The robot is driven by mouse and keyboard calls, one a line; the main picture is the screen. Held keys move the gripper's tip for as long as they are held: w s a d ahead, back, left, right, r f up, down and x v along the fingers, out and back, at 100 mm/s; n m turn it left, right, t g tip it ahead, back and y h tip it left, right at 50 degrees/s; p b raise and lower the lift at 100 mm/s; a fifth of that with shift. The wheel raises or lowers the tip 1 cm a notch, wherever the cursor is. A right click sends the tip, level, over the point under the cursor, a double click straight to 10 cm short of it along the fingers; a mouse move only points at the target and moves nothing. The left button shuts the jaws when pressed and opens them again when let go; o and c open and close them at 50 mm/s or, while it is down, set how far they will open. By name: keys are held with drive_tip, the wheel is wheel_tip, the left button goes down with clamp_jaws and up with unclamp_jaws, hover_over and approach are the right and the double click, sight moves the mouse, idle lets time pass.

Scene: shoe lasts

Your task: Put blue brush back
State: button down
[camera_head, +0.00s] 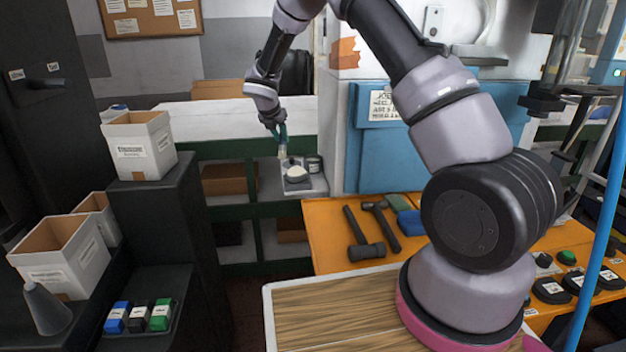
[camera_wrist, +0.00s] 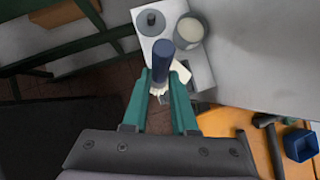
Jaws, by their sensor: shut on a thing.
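My gripper (camera_wrist: 165,78) has teal fingers shut on the blue brush (camera_wrist: 162,60). In the wrist view its dark blue handle faces the camera, and pale bristles (camera_wrist: 158,93) show between the fingers. In the head view my gripper (camera_head: 281,132) hangs over the back shelf area, and the pale part of the brush (camera_head: 282,151) shows just below it. A light grey tray (camera_wrist: 202,75) lies below and beyond the brush, with a dark round piece (camera_wrist: 151,23) and a white-topped can (camera_wrist: 189,31) on it. I cannot tell whether the brush touches the tray.
In the head view a dark can (camera_head: 313,164) and a white-topped pot (camera_head: 296,175) stand on the tray. The orange bench (camera_head: 325,233) holds hammers (camera_head: 365,245) and a blue box (camera_head: 410,222). White boxes (camera_head: 140,146) stand at left. A green-framed shelf (camera_head: 258,225) lies below.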

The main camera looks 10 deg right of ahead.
drive_tip(key=s+a+f+m+h, duration=0.1)
drive_tip(key=a+f+m+h, duration=0.35)
drive_tip(key=a, duration=0.25)
drive_tip(key=s+d, duration=0.2)
drive_tip(key=d, duration=1.5)
drive_tip(key=shift+m+h, duration=0.25)
drive_tip(key=shift+m, duration=0.2)
drive_tip(key=shift+w+d+f, duration=0.1)
drive_tip(key=shift+d+f, duration=0.15)
drive_tip(key=shift+f, duration=0.9)
drive_tip(key=shift+s+d+f, duration=0.1)
drive_tip(key=shift+d+f, duration=0.2)
drive_tip(key=shift+f, duration=0.8)
drive_tip(key=shift+w+d+f, duration=0.1)
drive_tip(key=shift+d+f, duration=0.15)
drive_tip(key=shift+f, duration=0.9)
drive_tip(key=c, duration=0.7)
unclamp_jaws()
drive_tip(key=shift+f, duration=0.1)
